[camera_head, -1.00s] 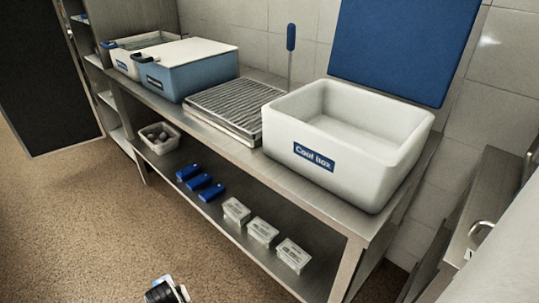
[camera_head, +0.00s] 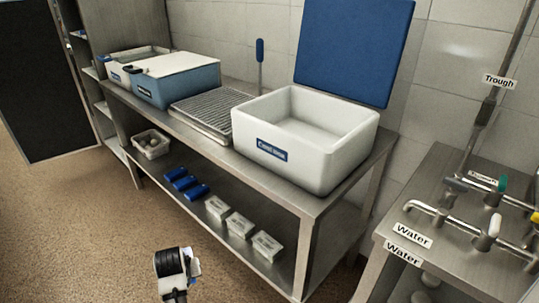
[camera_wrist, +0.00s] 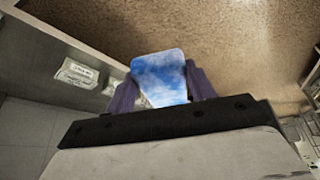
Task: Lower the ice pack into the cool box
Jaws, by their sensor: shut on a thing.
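The cool box (camera_head: 248,143) is a white, open-topped box with a blue label, on the right end of the steel bench in the head view. Its inside looks empty where I can see it. My gripper (camera_head: 177,272) is low in front of the bench, well below and to the left of the cool box. In the wrist view my gripper (camera_wrist: 160,96) is shut on the ice pack (camera_wrist: 160,70), a blue and white mottled slab standing up between the two fingers. Its lower part is hidden by the gripper.
A blue panel (camera_head: 352,45) stands upright behind the cool box. A wire rack (camera_head: 208,108) and a blue box with white lid (camera_head: 178,82) stand left of it. The lower shelf holds blue blocks (camera_head: 181,180) and pale tubs (camera_head: 240,224). A sink unit (camera_head: 450,215) stands right.

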